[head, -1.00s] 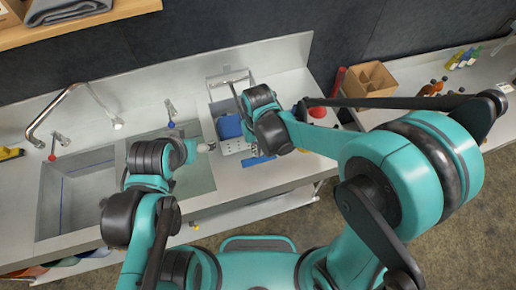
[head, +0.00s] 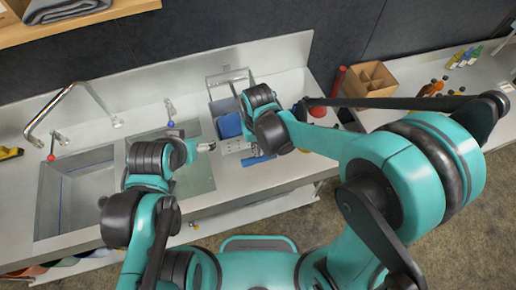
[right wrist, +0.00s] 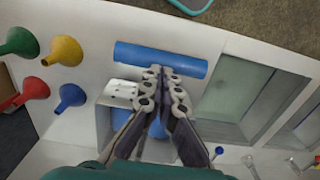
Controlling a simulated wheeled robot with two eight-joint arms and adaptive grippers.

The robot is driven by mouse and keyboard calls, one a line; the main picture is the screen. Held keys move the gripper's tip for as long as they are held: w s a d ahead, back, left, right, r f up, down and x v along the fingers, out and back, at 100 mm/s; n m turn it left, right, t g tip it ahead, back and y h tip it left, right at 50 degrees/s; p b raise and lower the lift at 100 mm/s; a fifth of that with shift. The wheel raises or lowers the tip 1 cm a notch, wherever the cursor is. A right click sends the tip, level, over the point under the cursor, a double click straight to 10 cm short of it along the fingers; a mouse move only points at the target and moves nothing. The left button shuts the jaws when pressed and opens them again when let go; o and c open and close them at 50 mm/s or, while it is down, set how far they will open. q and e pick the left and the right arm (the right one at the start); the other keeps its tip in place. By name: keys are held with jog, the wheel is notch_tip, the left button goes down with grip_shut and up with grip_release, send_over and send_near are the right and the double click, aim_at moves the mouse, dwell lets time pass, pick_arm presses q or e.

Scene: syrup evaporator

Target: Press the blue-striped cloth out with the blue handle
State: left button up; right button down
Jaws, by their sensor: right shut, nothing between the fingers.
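The blue handle (right wrist: 160,59) is a thick bar along the front of the press; it also shows in the head view (head: 258,160). The press (head: 224,81) is a pale metal frame with a blue block (head: 229,125) inside and a perforated plate (right wrist: 121,89). My right gripper (right wrist: 163,71) is shut and empty, its tips right at the handle's edge; contact cannot be told. My left gripper (head: 208,146) is over the right basin, left of the press; its jaws are too small to read. I cannot make out the blue-striped cloth.
A double sink (head: 48,205) with a tap (head: 62,98) lies left of the press. Coloured funnels (right wrist: 63,50) lie beside the press in the wrist view. A divided cardboard box (head: 369,80) and several bottles (head: 433,88) stand at the right.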

jog(key=shift+f+b, duration=1.65)
jog(key=shift+b, duration=0.5)
dwell(3.5)
notch_tip(320, 180, up, 8)
jog(key=p, duration=0.6)
jog(key=shift+r, duration=0.1)
